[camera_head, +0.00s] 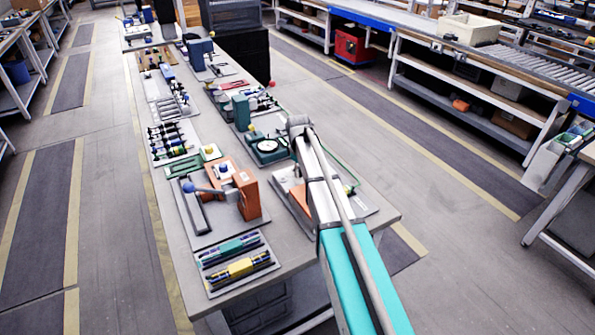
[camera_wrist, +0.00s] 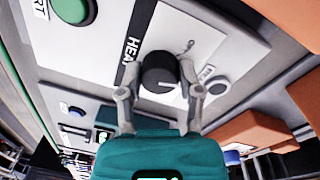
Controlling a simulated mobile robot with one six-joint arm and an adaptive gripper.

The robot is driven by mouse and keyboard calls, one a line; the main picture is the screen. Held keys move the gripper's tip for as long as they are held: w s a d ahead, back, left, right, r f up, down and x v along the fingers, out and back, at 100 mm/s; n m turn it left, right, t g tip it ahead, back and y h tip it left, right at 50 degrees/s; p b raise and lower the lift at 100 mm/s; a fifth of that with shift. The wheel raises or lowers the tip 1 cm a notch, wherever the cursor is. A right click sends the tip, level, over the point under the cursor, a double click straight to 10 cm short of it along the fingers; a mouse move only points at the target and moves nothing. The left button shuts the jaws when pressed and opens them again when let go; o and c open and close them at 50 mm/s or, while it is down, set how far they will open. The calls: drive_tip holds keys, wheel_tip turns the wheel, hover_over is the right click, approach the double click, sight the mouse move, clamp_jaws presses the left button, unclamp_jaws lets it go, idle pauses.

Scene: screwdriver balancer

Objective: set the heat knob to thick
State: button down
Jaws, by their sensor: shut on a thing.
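The heat knob (camera_wrist: 157,72) is a dark round knob on a light panel (camera_wrist: 225,22) in the wrist view. My gripper (camera_wrist: 160,82) is shut on it, one finger on each side. A short pale mark shows on the knob face, pointing roughly to the right in the picture. The black label (camera_wrist: 131,48) reading HEAT lies just left of the knob. A small curled symbol is printed above right of it. The word thick is not legible. In the head view my arm hides the gripper and the knob.
A green button (camera_wrist: 72,8) and a grey-green button (camera_wrist: 217,86) sit on either side of the knob. Orange blocks (camera_wrist: 250,132) stand at the right. In the head view the long table (camera_head: 285,258) holds several trays and fixtures.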

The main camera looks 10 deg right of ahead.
drive_tip(key=m, duration=0.7)
drive_tip(key=shift+s, duration=0.2)
drive_tip(key=m, duration=0.4)
drive_tip(key=shift+g, duration=0.3)
drive_tip(key=shift+m, duration=2)
drive_tip(key=shift+c, duration=1.3)
unclamp_jaws()
drive_tip(key=shift+r, duration=0.1)
drive_tip(key=shift+w+a, duration=0.1)
drive_tip(key=shift+w, duration=0.1)
